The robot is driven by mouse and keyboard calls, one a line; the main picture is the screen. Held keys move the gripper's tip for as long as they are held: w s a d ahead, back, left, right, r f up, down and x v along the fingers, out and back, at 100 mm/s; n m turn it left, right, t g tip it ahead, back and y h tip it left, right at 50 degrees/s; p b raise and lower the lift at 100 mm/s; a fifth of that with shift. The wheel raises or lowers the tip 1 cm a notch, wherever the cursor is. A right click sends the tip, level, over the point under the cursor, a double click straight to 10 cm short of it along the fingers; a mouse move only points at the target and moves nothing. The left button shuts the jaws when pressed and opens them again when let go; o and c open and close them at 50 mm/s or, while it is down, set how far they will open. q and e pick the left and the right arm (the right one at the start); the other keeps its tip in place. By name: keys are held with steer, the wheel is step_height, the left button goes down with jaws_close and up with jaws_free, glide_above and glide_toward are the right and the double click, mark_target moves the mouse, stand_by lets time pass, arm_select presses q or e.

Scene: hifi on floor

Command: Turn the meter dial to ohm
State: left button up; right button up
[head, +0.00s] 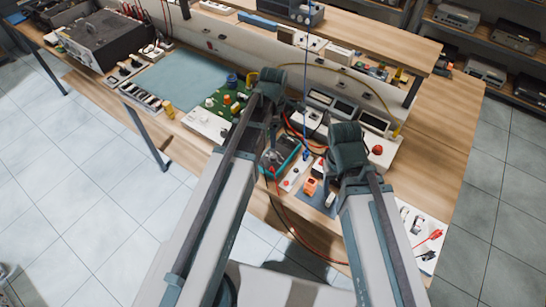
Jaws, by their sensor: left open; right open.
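A teal-edged dark box that looks like the meter (284,152) lies on the bench in the middle of the head view, with red and black leads near it. My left arm covers its left part, and its dial and markings are too small to read. My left gripper (271,84) is open, above the bench beyond the meter. My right gripper (346,140) is open, to the right of the meter. Both grippers appear apart from the meter. Their fingertips are mostly hidden by my own wrists.
A board with several display panels (343,108) stands behind the grippers. A green circuit board (222,101) lies left of my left arm. Orange clips (310,186) and a white tray with red leads (424,240) lie in front and right. A blue mat (180,80) is largely clear.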

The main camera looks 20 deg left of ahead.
mark_target(273, 156)
arm_select(q)
step_height(273, 156, down, 11)
steer(key=b, duration=0.9)
steer(key=shift+r+b, duration=0.1)
steer(key=shift+b, duration=0.3)
arm_select(e)
step_height(273, 156, down, 11)
steer(key=shift+r, duration=0.1)
steer(key=shift+r, duration=0.1)
arm_select(q)
jaws_close()
